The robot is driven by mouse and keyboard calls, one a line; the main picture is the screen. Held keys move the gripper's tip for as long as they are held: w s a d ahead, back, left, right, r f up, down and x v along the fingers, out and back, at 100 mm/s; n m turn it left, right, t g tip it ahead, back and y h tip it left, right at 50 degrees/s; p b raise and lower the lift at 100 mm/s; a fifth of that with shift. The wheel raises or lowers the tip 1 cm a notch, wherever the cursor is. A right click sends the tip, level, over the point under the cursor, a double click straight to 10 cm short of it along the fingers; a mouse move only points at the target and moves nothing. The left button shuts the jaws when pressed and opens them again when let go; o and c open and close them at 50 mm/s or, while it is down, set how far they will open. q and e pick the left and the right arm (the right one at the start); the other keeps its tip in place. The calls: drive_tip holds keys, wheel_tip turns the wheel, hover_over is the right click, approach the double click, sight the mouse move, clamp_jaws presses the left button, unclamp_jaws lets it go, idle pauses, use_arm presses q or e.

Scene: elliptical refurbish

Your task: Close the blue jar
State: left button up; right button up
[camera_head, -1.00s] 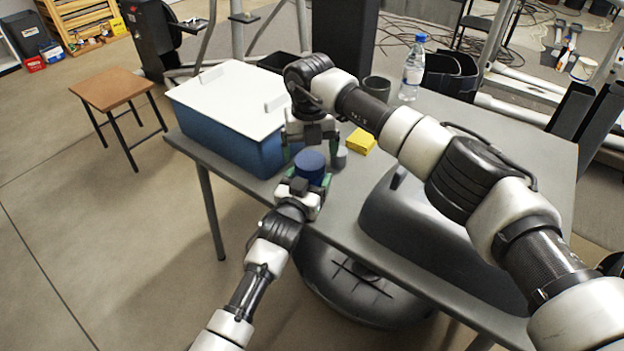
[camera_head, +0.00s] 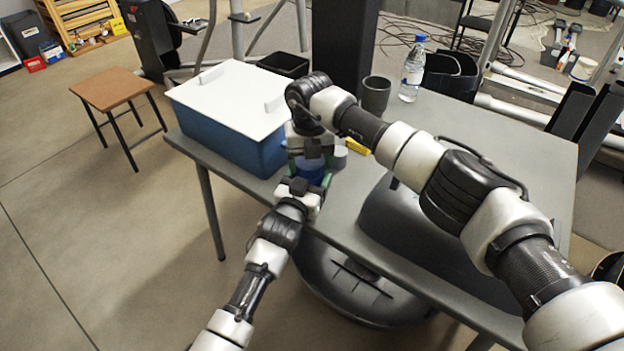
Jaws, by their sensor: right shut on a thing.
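The blue jar (camera_head: 311,171) is near the table's front edge, just right of the blue box. Only a strip of its blue side shows between my two grippers. My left gripper (camera_head: 306,183) comes from below, its fingers on both sides of the jar, and appears shut on it. My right gripper (camera_head: 312,162) is over the jar from above, shut on its top part. The jar's top and any lid are hidden by the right gripper, so I cannot tell how the lid sits.
A blue box with a white lid (camera_head: 228,102) stands left of the jar. A small grey cylinder (camera_head: 340,156) and a yellow block (camera_head: 357,146) are close on the right. A dark cup (camera_head: 375,94) and a bottle (camera_head: 412,71) stand further back. The table's right part (camera_head: 510,150) is clear.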

drive_tip(key=shift+m, duration=0.9)
drive_tip(key=o, duration=1)
drive_tip(key=shift+r, duration=2.4)
drive_tip(key=shift+c, duration=0.3)
wheel_tip(320, 180, up, 3)
drive_tip(key=shift+r+n, duration=0.15)
drive_tip(key=shift+n, duration=0.75)
